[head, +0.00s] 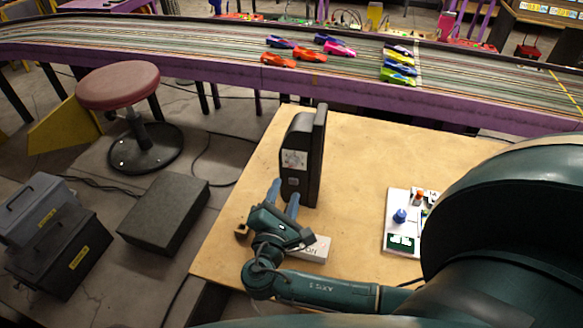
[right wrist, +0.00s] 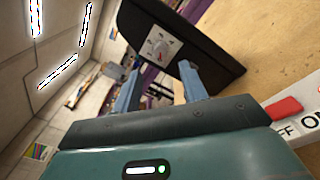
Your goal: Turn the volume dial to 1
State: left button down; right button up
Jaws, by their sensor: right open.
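The volume dial (right wrist: 160,50) is a small round knob on a white panel on the face of an upright black speaker-like box. In the head view the black box (head: 310,170) stands on the wooden table, with its pale panel (head: 294,160) facing left. My right gripper (head: 284,192) is just in front of that face, with its two blue fingers apart. In the right wrist view the open fingers (right wrist: 161,72) point toward the panel, with the dial between and beyond their tips. The gripper appears empty. The dial's numbers are too small to read. My left gripper is not in view.
A white ON/OFF switch box (head: 314,250) lies beside my right gripper; its red switch (right wrist: 286,108) shows in the wrist view. A white panel with a blue knob (head: 400,215) lies right. Slot cars stand on the track (head: 200,55) behind. The table's left edge is close.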

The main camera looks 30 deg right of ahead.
aim_at(293, 166)
jog(key=p+x, duration=0.1)
jog(key=x, duration=0.7)
jog(key=shift+f, duration=0.1)
grip_shut()
